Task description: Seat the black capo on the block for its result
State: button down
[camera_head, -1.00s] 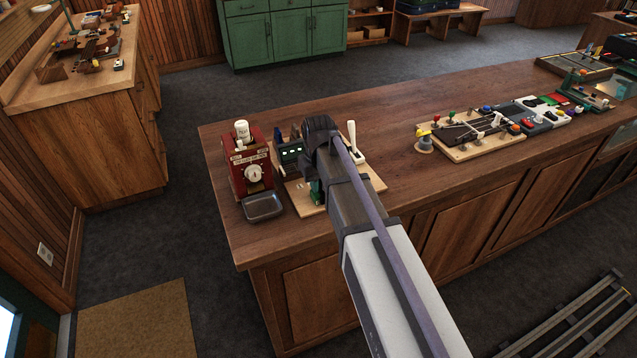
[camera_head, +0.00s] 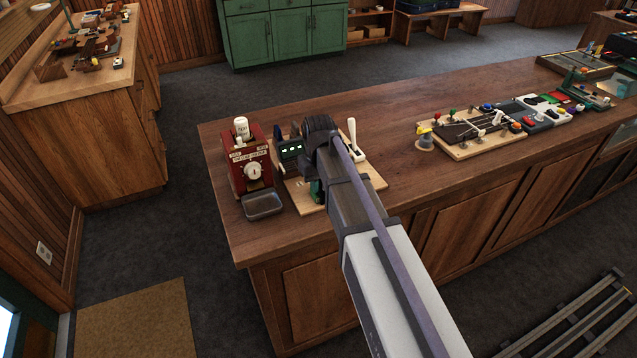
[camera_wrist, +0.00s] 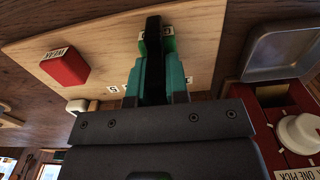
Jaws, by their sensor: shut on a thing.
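The black capo (camera_wrist: 152,62) shows in the wrist view as a long dark bar held between the teal fingers of my gripper (camera_wrist: 154,80). The gripper is shut on it. Beyond the capo's far end is a green block (camera_wrist: 168,38) with a small white label, over the pale wooden board (camera_wrist: 205,30). The capo overlaps this block in the picture; I cannot tell whether it touches or is seated. In the head view my arm hides the capo and most of the gripper above the board (camera_head: 310,207).
A red block labelled WEAK (camera_wrist: 64,68) is on the board. A red machine with a white knob (camera_head: 250,165) and a grey metal tray (camera_head: 263,205) stand left of the board. A white lever (camera_head: 352,137) rises behind my arm. The counter to the right is clear up to another board (camera_head: 462,148).

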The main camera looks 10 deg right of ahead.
jog(key=shift+f, duration=0.15)
jog(key=c, duration=1.4)
grip_release()
notch_tip(320, 180, up, 11)
jog(key=p, duration=1.1)
jog(key=shift+s, duration=0.3)
jog(key=s+f+m+b, duration=0.1)
jog(key=s+f+b, duration=0.3)
jog(key=s, duration=0.4)
jog(key=s+f+m+b, duration=0.1)
jog(key=s+f+b, duration=0.2)
jog(key=s, duration=0.6)
jog(key=shift+f+b, duration=0.4)
jog(key=shift+b, duration=0.05)
